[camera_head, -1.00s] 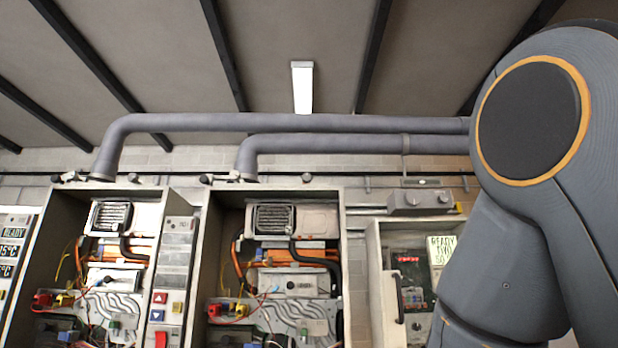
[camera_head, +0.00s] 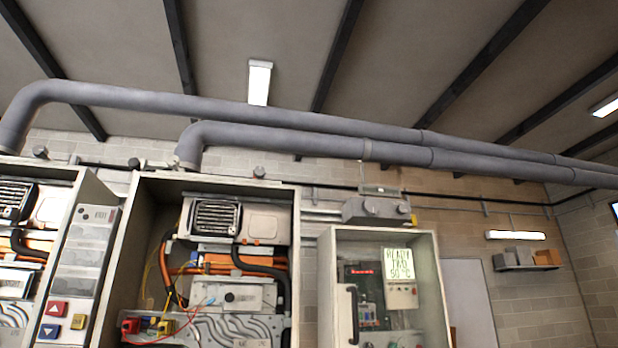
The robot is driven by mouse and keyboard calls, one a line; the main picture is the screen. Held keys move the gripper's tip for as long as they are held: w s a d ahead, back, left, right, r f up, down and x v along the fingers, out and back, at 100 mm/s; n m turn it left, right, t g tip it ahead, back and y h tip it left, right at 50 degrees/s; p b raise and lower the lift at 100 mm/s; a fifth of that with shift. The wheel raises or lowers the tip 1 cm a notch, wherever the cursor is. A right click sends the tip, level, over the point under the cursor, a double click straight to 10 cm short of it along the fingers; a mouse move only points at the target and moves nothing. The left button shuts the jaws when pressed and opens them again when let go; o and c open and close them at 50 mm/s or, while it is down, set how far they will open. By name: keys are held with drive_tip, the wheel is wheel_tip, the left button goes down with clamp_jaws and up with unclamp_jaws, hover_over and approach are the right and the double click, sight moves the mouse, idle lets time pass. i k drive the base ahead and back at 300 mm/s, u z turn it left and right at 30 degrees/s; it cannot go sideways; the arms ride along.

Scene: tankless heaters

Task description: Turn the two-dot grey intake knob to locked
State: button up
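I cannot pick out a two-dot grey intake knob for certain; any dots are too small to see. Small grey knob-like fittings stand along the cabinet tops, one at the right (camera_head: 259,172), one near the middle (camera_head: 134,163) and one at the left (camera_head: 40,152). A grey box (camera_head: 378,210) with a round dial on its front sits above the right-hand control cabinet (camera_head: 428,290). My gripper is out of view, and none of my arm shows.
An open heater cabinet (camera_head: 288,215) with hoses and wiring stands at centre left, and another is cut off at the left edge. Large grey pipes (camera_head: 300,120) cross overhead. A wall shelf (camera_head: 527,266) and a pale door (camera_head: 468,300) are at the right.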

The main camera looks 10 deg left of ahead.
sight(260, 172)
drive_tip(key=z, duration=0.05)
drive_tip(key=i, duration=0.35)
drive_tip(key=u, duration=2)
